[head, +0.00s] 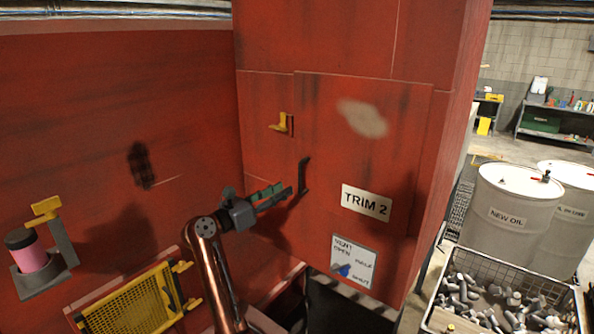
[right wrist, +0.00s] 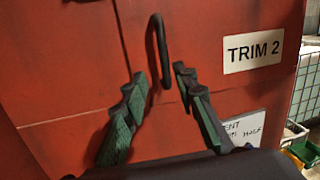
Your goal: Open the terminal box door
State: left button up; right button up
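The terminal box door (head: 365,190) is a red panel with a "TRIM 2" label (head: 367,203), and it looks shut. Its dark handle (head: 304,175) is on the door's left side; it also shows in the right wrist view (right wrist: 159,45). A yellow latch (head: 283,124) sits above and left of the handle. My right gripper (head: 285,190) is just left of the handle in the head view. In the right wrist view its green-padded fingers (right wrist: 157,88) are apart, with the handle's lower end between or just beyond their tips; contact cannot be told. My left gripper is not in view.
At left are a yellow mesh guard (head: 132,303) and a pink cylinder (head: 33,259) on a bracket. A wire crate of metal parts (head: 505,298) and white drums (head: 510,215) stand at right.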

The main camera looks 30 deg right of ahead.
aim_at(299, 179)
jog(key=shift+m+y, duration=0.5)
jog(key=shift+m, duration=0.1)
jog(key=d+p, duration=0.1)
jog(key=d, duration=0.1)
jog(key=d+r+p, duration=0.1)
jog(key=d, duration=0.1)
jog(key=d+r, duration=0.1)
jog(key=d, duration=0.1)
jog(key=shift+w+d+p, duration=0.2)
jog(key=shift+p, duration=0.2)
jog(key=shift+w+d, duration=0.1)
jog(key=shift+d, duration=0.25)
jog(key=shift+w+d, duration=0.1)
jog(key=shift+d, duration=0.1)
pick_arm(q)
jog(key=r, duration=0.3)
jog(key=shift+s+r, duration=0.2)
pick_arm(e)
jog(key=shift+c, duration=0.3)
grip_shut()
